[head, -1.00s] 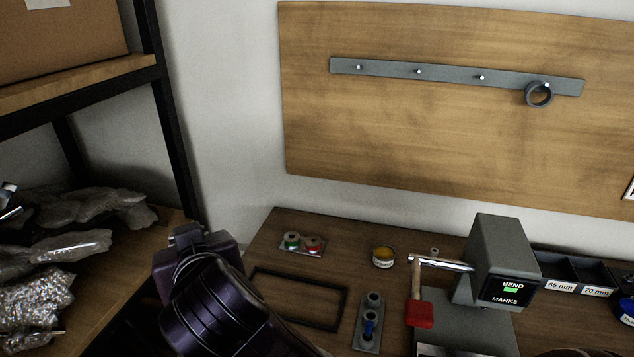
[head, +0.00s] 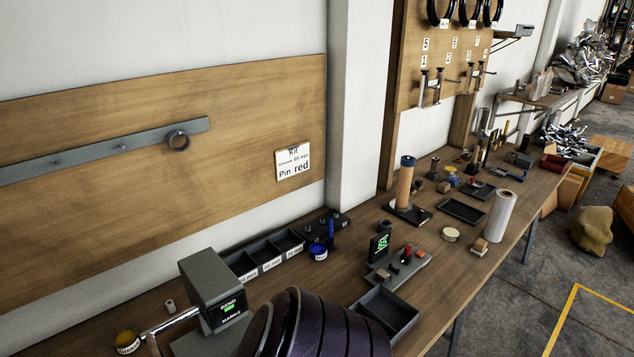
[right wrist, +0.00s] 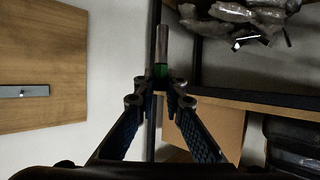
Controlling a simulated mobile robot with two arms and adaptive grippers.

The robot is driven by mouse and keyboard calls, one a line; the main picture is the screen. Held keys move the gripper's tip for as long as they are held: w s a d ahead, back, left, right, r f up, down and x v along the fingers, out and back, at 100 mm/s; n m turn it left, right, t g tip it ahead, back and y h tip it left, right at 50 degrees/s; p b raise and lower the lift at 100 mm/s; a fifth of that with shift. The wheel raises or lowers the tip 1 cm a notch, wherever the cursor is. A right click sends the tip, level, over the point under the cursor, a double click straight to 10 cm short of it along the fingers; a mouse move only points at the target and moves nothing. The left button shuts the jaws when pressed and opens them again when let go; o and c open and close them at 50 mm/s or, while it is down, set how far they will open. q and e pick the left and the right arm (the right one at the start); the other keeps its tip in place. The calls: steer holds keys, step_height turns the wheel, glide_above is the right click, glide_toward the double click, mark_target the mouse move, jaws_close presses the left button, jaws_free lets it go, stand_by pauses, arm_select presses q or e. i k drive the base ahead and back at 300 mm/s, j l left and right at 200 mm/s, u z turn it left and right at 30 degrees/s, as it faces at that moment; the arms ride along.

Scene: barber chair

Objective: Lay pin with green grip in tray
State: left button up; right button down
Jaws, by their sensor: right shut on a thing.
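In the right wrist view, my right gripper (right wrist: 160,88) is shut on the pin with the green grip (right wrist: 161,70). Its bare metal shank (right wrist: 162,42) points away from the fingers. The pin is not visible in the head view. Two dark trays show in the head view: an open tray (head: 414,318) near the front edge of the bench, and a flatter one (head: 443,208) further back. I cannot tell which one the task means. My left gripper is not in view.
A grey bending machine (head: 208,280) and a divided bin with labels (head: 238,263) stand along the wall side. A green-lit display (head: 380,243), a fixture plate (head: 408,275) and a white roll (head: 499,215) stand around the trays. My dark arm link covers the bottom middle.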

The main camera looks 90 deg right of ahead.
mark_target(386, 314)
steer(key=k+z, duration=0.2)
steer(key=z, duration=0.2)
steer(key=k+z, duration=0.15)
steer(key=z, duration=0.25)
steer(key=k+l+z, duration=0.15)
steer(key=z, duration=0.3)
steer(key=k+l+z, duration=0.15)
steer(key=z, duration=0.25)
